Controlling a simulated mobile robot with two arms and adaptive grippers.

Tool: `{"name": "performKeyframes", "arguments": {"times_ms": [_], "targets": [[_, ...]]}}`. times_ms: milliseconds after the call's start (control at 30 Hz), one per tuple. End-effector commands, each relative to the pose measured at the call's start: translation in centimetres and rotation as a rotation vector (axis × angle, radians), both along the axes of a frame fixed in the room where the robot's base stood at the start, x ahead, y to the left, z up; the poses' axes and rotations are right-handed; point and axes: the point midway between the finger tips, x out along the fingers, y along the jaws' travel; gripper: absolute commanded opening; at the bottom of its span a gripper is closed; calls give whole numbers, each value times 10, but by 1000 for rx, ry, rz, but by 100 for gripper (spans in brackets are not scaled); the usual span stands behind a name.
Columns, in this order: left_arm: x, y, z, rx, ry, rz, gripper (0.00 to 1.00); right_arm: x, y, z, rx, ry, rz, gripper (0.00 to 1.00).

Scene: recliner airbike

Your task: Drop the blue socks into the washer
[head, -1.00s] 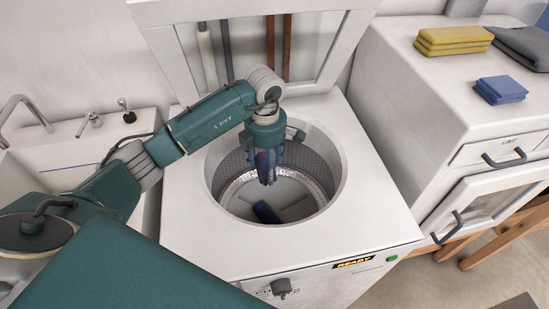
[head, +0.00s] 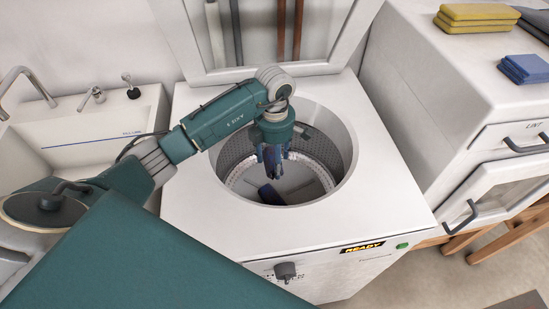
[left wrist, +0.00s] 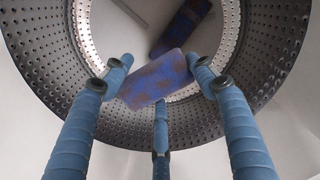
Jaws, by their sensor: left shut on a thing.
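The white top-loading washer (head: 205,215) stands open in the middle of the head view. My left gripper (head: 271,170) points down in its round opening. In the left wrist view its three blue fingers (left wrist: 158,100) close around a blue sock (left wrist: 156,80) with rusty brown patches, held over the drum. Another blue sock (left wrist: 187,22) lies on the drum floor beyond it, and it also shows in the head view (head: 268,193). The perforated metal drum wall (left wrist: 45,75) rings both. The fingers mostly hide the held sock in the head view. My right gripper is out of view.
The raised lid frame (head: 175,35) stands behind the opening. A sink (head: 75,140) is at the left. A white cabinet (head: 430,90) at the right bears yellow folded cloths (head: 478,18) and blue folded cloths (head: 525,68). A lit READY display (head: 362,247) is on the washer front.

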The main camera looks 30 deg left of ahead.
Motion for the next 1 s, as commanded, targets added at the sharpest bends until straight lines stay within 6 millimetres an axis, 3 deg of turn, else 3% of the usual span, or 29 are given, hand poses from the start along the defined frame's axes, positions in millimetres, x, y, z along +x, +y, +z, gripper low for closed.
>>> {"name": "performKeyframes", "arguments": {"times_ms": [33, 100, 133, 500, 1000], "targets": [[0, 0, 0, 0, 0, 0, 64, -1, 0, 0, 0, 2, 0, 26], [0, 0, 0, 0, 0, 0, 78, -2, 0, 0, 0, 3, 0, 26], [0, 0, 0, 0, 0, 0, 80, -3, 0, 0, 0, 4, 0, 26], [1, 0, 7, -1, -2, 0, 80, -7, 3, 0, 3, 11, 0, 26], [1, 0, 101, 0, -4, 0, 80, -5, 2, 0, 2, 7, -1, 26]]}}
